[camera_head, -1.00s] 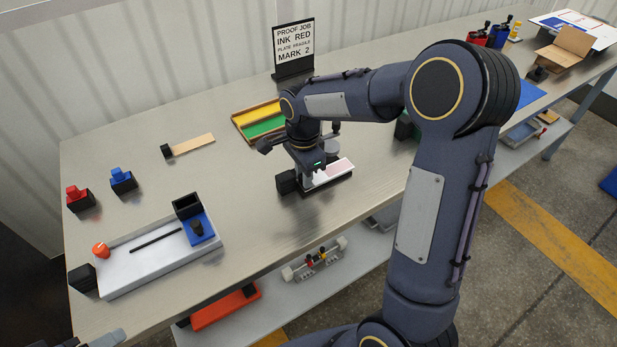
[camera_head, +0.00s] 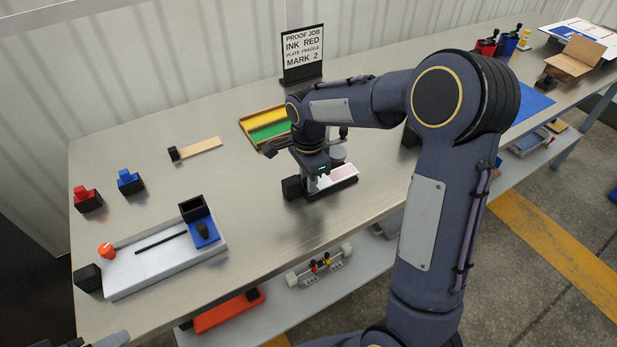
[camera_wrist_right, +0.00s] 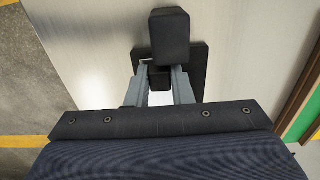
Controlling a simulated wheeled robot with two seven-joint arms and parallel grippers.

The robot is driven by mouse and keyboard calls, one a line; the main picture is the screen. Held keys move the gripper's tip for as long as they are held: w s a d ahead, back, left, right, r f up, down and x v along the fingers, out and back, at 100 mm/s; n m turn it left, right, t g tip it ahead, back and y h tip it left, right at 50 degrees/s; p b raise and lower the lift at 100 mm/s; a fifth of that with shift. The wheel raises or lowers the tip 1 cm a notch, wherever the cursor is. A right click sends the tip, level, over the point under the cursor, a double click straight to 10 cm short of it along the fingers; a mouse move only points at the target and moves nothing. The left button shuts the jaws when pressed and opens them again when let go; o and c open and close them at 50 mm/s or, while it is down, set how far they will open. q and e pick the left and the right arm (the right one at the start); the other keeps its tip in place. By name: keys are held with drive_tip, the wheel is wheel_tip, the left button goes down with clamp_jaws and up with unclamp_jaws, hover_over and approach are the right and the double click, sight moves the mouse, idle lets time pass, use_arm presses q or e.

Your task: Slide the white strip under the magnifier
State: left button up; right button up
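A pale white-pink strip (camera_head: 343,172) lies on a low black base (camera_head: 334,189) with a black block (camera_head: 292,187) at its left end. A round grey part (camera_head: 338,156), perhaps the magnifier, stands behind the strip, partly hidden by my right gripper. My right gripper (camera_head: 320,177) points down at the strip's left end. In the wrist view its fingers (camera_wrist_right: 160,80) stand apart, with a small dark piece between their tips and a white patch nearer the palm. Whether they touch the dark piece is unclear. Only a grey bit of my left gripper (camera_head: 108,341) shows at the bottom left.
A white board (camera_head: 150,262) with a blue pad (camera_head: 203,235) lies front left. Red (camera_head: 87,198) and blue (camera_head: 130,181) stampers stand behind it. A yellow-green tray (camera_head: 265,128) and a sign (camera_head: 303,52) stand at the back. The table between is clear.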

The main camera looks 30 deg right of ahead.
drive_tip(key=o, duration=0.5)
wheel_tip(320, 180, up, 8)
drive_tip(key=shift+f, duration=0.15)
drive_tip(key=shift+s+d+r, duration=0.1)
drive_tip(key=shift+s+r, duration=0.15)
drive_tip(key=shift+s, duration=0.05)
drive_tip(key=s+a+n+t+y, duration=0.2)
drive_tip(key=s+n, duration=0.6)
drive_tip(key=s, duration=0.3)
drive_tip(key=s+a+n+t+y, duration=0.1)
drive_tip(key=s+a+n+t, duration=0.1)
drive_tip(key=s+n, duration=0.5)
drive_tip(key=s+t, duration=0.1)
drive_tip(key=s, duration=0.4)
drive_tip(key=shift+s+r+n+t+y, duration=0.2)
drive_tip(key=shift+r+n+t+y, duration=0.1)
drive_tip(key=shift+r+n+y, duration=0.1)
